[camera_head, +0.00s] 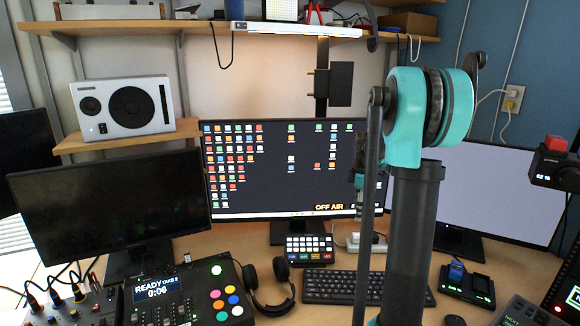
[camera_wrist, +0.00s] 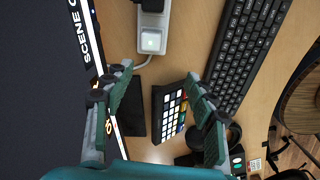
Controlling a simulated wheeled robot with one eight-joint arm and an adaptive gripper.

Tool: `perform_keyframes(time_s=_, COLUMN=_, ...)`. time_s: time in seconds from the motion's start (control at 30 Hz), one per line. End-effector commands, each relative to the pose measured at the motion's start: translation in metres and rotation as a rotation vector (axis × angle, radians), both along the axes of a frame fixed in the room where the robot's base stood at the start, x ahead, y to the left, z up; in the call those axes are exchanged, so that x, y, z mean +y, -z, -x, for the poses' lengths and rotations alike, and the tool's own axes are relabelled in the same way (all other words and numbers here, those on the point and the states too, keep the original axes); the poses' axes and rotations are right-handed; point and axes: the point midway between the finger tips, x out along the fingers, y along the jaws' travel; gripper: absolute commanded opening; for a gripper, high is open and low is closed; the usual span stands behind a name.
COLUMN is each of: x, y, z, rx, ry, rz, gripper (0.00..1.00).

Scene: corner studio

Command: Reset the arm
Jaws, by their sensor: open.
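My gripper (camera_wrist: 158,74) shows in the wrist view with its two teal fingers spread wide apart and nothing held between them. In the head view my arm rises in front of the desk, right of centre, and the gripper is partly hidden behind a dark arm link, in front of the central monitor (camera_head: 265,165). In the wrist view a small button pad (camera_wrist: 172,110) with lit keys lies on the desk beyond the fingers, partly behind the right one. The pad also shows in the head view (camera_head: 309,249).
A keyboard (camera_head: 335,285), headphones (camera_head: 272,290) and a control panel with coloured buttons (camera_head: 228,292) crowd the desk. A black monitor (camera_head: 110,200) stands left, a pale-screened one (camera_head: 490,190) right. A white power block (camera_wrist: 152,35) and cable lie near the gripper. A shelf (camera_head: 150,27) runs above.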

Motion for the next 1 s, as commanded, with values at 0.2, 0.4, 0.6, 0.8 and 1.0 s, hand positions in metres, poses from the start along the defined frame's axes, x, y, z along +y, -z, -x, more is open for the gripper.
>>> perform_keyframes(time_s=0.2, x=0.033, y=0.010, z=0.059, rx=-0.075, ry=0.280, rz=-0.011, gripper=0.56)
perform_keyframes(time_s=0.4, x=0.058, y=0.025, z=0.115, rx=-0.144, ry=0.549, rz=-0.045, gripper=0.56)
perform_keyframes(time_s=0.6, x=0.079, y=0.047, z=0.174, rx=-0.205, ry=0.817, rz=-0.104, gripper=0.56)
perform_keyframes(time_s=0.8, x=0.095, y=0.074, z=0.231, rx=-0.256, ry=1.077, rz=-0.182, gripper=0.56)
perform_keyframes(time_s=1.0, x=0.104, y=0.096, z=0.270, rx=-0.282, ry=1.259, rz=-0.252, gripper=0.56)
